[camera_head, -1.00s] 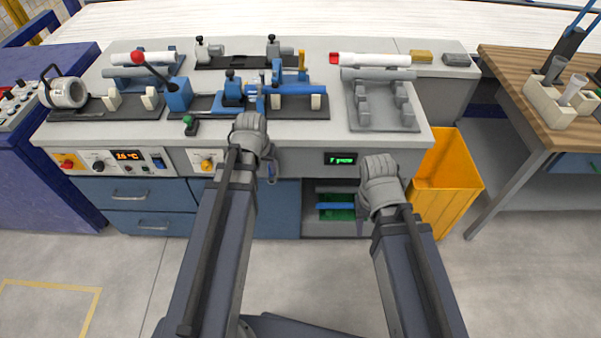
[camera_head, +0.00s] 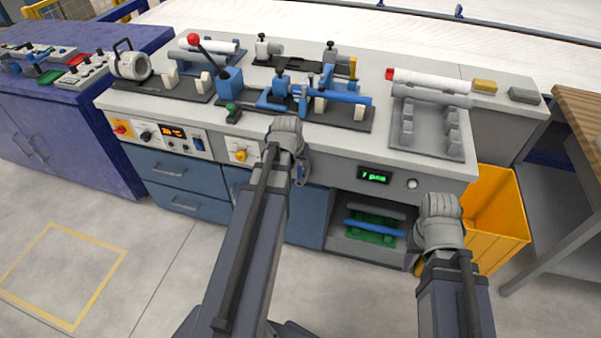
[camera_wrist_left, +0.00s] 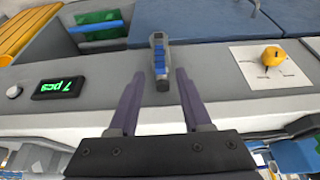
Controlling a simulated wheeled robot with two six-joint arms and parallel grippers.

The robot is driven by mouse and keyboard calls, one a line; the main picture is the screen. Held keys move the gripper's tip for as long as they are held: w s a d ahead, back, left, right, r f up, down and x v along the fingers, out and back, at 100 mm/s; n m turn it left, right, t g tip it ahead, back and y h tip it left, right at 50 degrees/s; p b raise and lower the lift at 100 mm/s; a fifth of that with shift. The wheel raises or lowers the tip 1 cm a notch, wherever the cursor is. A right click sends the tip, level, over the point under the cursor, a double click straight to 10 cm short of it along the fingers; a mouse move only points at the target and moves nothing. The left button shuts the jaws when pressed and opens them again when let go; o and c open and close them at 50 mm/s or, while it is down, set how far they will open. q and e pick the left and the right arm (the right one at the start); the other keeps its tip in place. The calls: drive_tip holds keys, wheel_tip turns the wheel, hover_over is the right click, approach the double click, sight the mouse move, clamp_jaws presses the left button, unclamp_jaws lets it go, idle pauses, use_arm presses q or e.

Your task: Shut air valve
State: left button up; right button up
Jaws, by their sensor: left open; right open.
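A small grey fitting with a blue lever (camera_wrist_left: 159,56), which looks like the air valve, sits at the front face of the counter in the left wrist view. In the head view it is mostly hidden beside my left gripper (camera_head: 287,140). My left gripper (camera_wrist_left: 158,90) is open; its two purple fingers stand one on each side of the fitting's near end, with gaps on both sides. My right gripper (camera_head: 440,215) is at the counter's front right, below the edge, with nothing seen in it; its fingertips are hidden.
A yellow knob on a white plate (camera_wrist_left: 271,56) is to the right of the fitting in the wrist view. A green display (camera_head: 374,176) and an open shelf with a blue pipe (camera_head: 374,228) are right of the left gripper. A yellow bin (camera_head: 497,225) stands beside my right gripper.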

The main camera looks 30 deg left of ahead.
sight(299, 168)
use_arm(q)
drive_tip(key=b+x, duration=0.5)
drive_tip(key=x, duration=0.1)
drive_tip(key=shift+w+f, duration=0.1)
drive_tip(key=shift+f, duration=0.1)
drive_tip(key=shift+c, duration=0.4)
clamp_jaws()
idle(0.8)
